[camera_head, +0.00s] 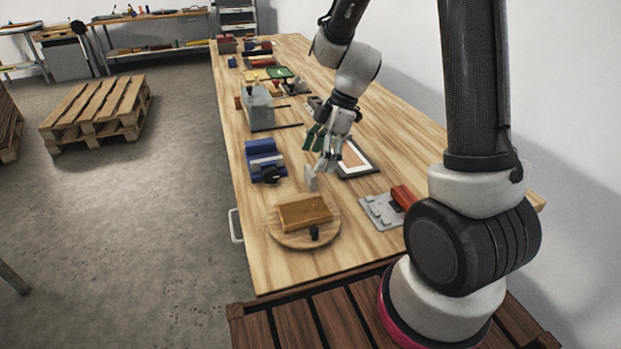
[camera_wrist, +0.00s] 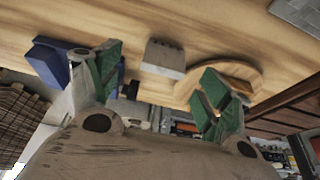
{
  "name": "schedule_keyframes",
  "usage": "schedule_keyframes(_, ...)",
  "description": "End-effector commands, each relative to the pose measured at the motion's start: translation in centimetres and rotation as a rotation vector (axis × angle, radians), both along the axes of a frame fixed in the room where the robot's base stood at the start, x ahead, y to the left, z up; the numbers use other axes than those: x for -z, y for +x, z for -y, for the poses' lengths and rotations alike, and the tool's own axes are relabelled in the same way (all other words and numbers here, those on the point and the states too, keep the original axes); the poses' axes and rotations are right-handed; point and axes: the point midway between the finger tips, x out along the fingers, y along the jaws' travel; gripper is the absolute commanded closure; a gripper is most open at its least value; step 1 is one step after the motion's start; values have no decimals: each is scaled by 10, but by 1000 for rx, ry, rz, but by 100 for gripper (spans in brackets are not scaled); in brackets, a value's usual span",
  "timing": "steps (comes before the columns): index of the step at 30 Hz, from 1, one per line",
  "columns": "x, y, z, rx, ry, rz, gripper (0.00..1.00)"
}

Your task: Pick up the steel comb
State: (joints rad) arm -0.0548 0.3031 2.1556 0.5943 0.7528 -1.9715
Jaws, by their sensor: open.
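The steel comb looks like a small pale grey upright block (camera_head: 311,177) on the wooden table, between the blue vise and the round board.
A blue vise (camera_head: 264,158) stands left of the comb. A round wooden board (camera_head: 292,240) bears a tan block (camera_head: 304,211). A framed panel (camera_head: 368,169) lies to the right, and a grey plate (camera_head: 378,211) with a red block (camera_head: 403,197) nearer. Several tools lie farther back.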

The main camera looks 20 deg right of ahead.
Motion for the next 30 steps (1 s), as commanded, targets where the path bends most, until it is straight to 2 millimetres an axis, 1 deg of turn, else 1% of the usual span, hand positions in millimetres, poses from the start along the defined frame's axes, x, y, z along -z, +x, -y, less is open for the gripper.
schedule_keyframes(9,43,-6,-20,2,-1,-4,21)
schedule_keyframes(12,51,-6,-24,0,0,-2,21)
schedule_keyframes(20,53,-5,-24,2,-1,-1,21)
schedule_keyframes(21,53,-5,-24,2,-1,-1,29)
schedule_keyframes(23,53,-5,-24,2,0,-1,40)
schedule_keyframes(24,53,-5,-24,2,0,-1,47)
schedule_keyframes(28,53,-5,-24,2,0,-1,71)
schedule_keyframes(29,53,-5,-24,2,0,-1,74)
schedule_keyframes(30,53,-5,-24,2,0,-1,74)
